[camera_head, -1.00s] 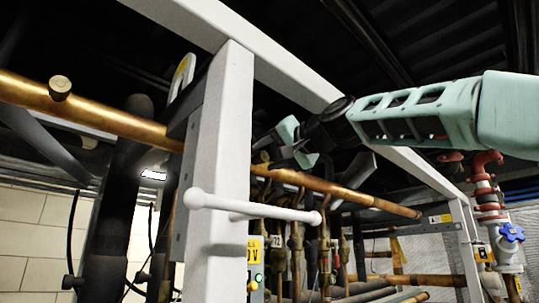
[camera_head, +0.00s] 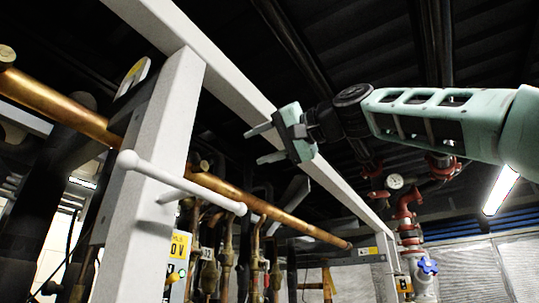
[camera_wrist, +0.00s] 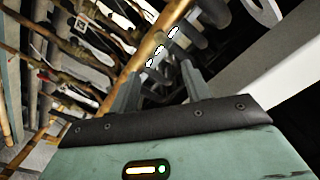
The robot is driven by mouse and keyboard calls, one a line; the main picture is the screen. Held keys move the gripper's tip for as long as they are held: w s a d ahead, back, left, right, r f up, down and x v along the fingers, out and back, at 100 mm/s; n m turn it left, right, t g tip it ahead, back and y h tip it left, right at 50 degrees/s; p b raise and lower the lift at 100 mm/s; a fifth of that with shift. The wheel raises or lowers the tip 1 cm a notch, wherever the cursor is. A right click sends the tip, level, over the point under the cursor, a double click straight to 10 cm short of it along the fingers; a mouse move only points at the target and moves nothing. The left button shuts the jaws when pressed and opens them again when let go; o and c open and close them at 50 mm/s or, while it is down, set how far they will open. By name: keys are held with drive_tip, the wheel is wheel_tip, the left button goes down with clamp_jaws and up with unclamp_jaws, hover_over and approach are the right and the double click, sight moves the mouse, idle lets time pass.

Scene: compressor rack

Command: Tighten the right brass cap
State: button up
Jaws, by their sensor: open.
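A copper pipe (camera_head: 270,207) runs slantwise behind a white post. The right brass cap (camera_head: 203,166) sits on top of it just right of the post. A left brass cap (camera_head: 7,55) is on the same pipe at the picture's left edge. My gripper (camera_head: 256,146) is open and empty, its fingers pointing left, right of and slightly above the right cap in the picture, apart from it. In the wrist view the open fingers (camera_wrist: 158,88) point toward the copper pipe (camera_wrist: 152,45); I cannot make out the cap there.
A white post (camera_head: 150,150) and overhead beam (camera_head: 225,75) frame the rack. A white bar with round ends (camera_head: 180,183) juts out in front of the pipe. Red valves with a blue handle (camera_head: 427,267) stand at right. Smaller pipes (camera_head: 255,260) crowd below.

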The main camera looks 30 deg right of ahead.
drive_tip(key=shift+b+v, duration=0.45)
drive_tip(key=shift+v, duration=0.45)
